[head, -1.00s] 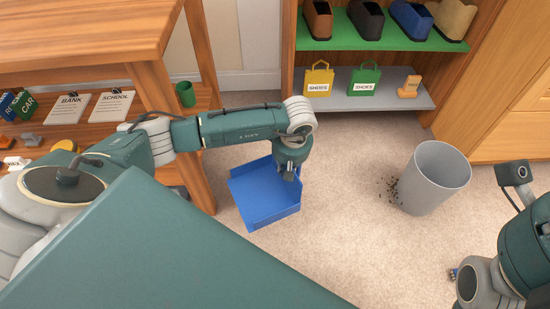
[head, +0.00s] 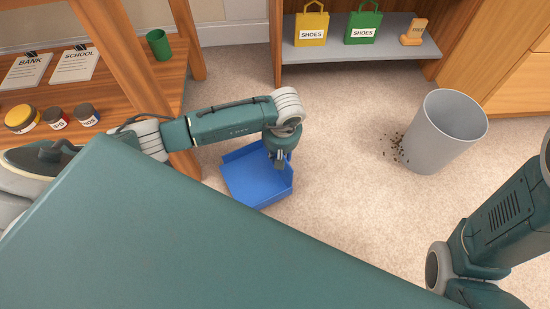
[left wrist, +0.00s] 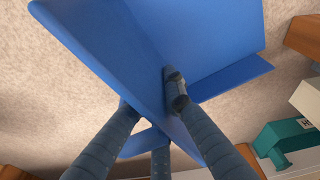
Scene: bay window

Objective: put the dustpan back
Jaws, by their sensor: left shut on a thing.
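The blue dustpan (head: 252,182) is a shallow tray with raised sides, near the table's front leg in the head view. My left gripper (head: 278,160) is at its upper right side. In the left wrist view the dustpan (left wrist: 215,35) fills the top middle, and my left gripper (left wrist: 153,102) is shut on one of its blue walls, with fingers on both sides. Carpet shows around the dustpan; I cannot tell whether it touches the floor. My right arm is at the right of the head view, but its gripper is out of the picture.
A grey bin (head: 443,130) stands to the right, with dark crumbs (head: 393,147) on the carpet beside it. A shelf (head: 355,50) with two shoe bags is at the back. A wooden table (head: 180,85) holds a green cup (head: 158,44).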

